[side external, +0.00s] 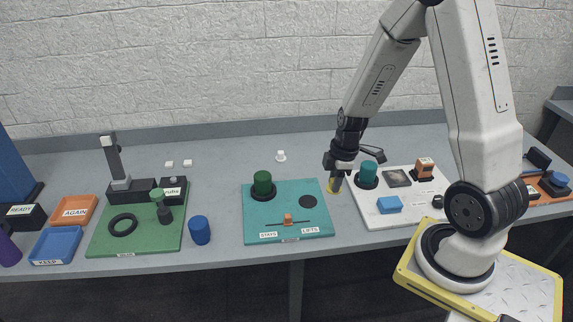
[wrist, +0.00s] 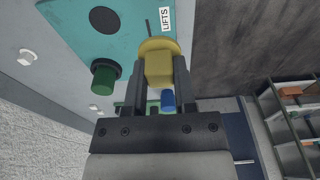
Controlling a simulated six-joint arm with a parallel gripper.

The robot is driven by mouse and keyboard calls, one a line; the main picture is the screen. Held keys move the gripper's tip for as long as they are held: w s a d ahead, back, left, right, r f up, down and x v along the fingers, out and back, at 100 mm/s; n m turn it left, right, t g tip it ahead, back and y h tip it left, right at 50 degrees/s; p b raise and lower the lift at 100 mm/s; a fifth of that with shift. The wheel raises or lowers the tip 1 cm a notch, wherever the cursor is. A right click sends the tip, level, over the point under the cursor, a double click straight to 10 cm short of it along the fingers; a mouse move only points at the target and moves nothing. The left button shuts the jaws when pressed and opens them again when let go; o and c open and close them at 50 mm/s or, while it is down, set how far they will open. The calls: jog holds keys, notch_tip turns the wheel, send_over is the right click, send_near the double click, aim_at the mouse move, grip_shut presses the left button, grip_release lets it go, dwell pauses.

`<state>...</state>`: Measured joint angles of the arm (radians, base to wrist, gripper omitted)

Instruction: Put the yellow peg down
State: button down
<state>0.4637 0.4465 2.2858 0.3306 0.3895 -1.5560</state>
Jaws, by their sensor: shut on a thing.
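The yellow peg (wrist: 158,66) is between the two fingers of my gripper (wrist: 162,72) in the wrist view, with a wider yellow flange at its far end. In the side view the peg (side external: 334,186) shows small and partly hidden under my gripper (side external: 340,172). It is at the right edge of the teal board (side external: 262,225), low over the grey table gap between that board and the white board (side external: 400,210). I cannot tell whether the peg touches the table.
The teal board holds a dark green cylinder (side external: 263,184), a dark disc (side external: 307,201) and an orange slider (side external: 288,219). The white board holds a teal cylinder (side external: 368,173) and a blue block (side external: 389,204). A blue cylinder (side external: 199,229) stands left of the teal board.

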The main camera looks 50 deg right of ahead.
jog(key=shift+s+f, duration=0.5)
jog(key=shift+s, duration=0.85)
send_over(307, 201)
jog(key=s, duration=0.2)
jog(key=f, duration=0.8)
jog(key=shift+w+a+f, duration=0.15)
jog(key=shift+a, duration=0.05)
jog(key=shift+w+d+f, duration=0.15)
jog(key=shift+w+f, duration=0.35)
jog(key=shift+f, duration=0.1)
jog(key=shift+w+f, duration=0.15)
jog(key=shift+f, duration=0.1)
jog(key=shift+d+f, duration=0.1)
jog(key=shift+f, duration=1.4)
jog(key=shift+f, duration=0.15)
